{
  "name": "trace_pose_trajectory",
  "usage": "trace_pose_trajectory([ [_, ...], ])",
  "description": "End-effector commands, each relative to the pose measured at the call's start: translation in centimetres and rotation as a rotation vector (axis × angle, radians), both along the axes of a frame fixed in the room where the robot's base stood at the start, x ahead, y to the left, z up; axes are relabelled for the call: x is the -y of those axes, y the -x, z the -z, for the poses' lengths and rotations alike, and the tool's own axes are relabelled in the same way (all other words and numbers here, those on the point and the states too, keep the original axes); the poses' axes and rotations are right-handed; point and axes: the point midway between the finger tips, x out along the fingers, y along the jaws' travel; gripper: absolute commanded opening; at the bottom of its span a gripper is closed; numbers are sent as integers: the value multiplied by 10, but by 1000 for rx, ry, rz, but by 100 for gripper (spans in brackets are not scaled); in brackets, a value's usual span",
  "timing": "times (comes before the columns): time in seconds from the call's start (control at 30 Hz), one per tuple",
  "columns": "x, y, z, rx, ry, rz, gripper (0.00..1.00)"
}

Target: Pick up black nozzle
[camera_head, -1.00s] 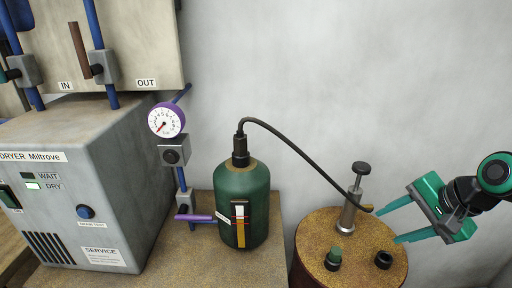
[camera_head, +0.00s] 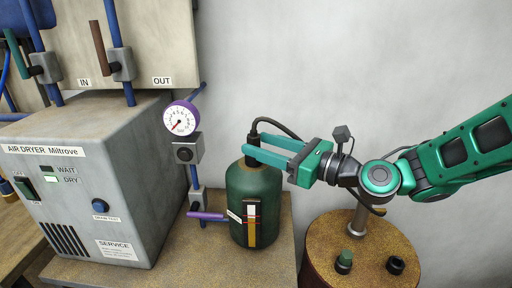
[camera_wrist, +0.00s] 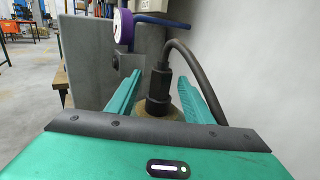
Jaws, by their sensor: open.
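The black nozzle (camera_wrist: 158,92) stands upright on top of the green bottle (camera_head: 252,200), with a black hose (camera_wrist: 190,62) curving from its top. In the head view my gripper (camera_head: 249,147) reaches in from the right at the height of the bottle's neck, its fingers partly hiding the nozzle. In the wrist view the nozzle lies between the two open green fingers, with a gap visible on each side. I cannot tell whether either finger touches it.
The grey air dryer (camera_head: 110,185) stands at the left. A purple gauge (camera_head: 181,118) and a purple-handled valve (camera_head: 205,216) are just left of the bottle. A brown drum (camera_head: 375,245) with a pump post and two small caps stands at the right, below my arm. A wall is behind.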

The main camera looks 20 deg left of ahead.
Motion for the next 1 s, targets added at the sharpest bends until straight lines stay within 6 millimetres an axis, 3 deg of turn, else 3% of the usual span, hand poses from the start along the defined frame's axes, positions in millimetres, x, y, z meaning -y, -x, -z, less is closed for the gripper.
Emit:
trace_pose_trajectory([
  [0.27,-19,-6,0,1,0,0,47],
  [0.6,-59,-20,2,4,2,0,47],
  [0.9,-63,-22,2,2,2,2,47],
  [1.0,-63,-22,2,2,2,2,25],
])
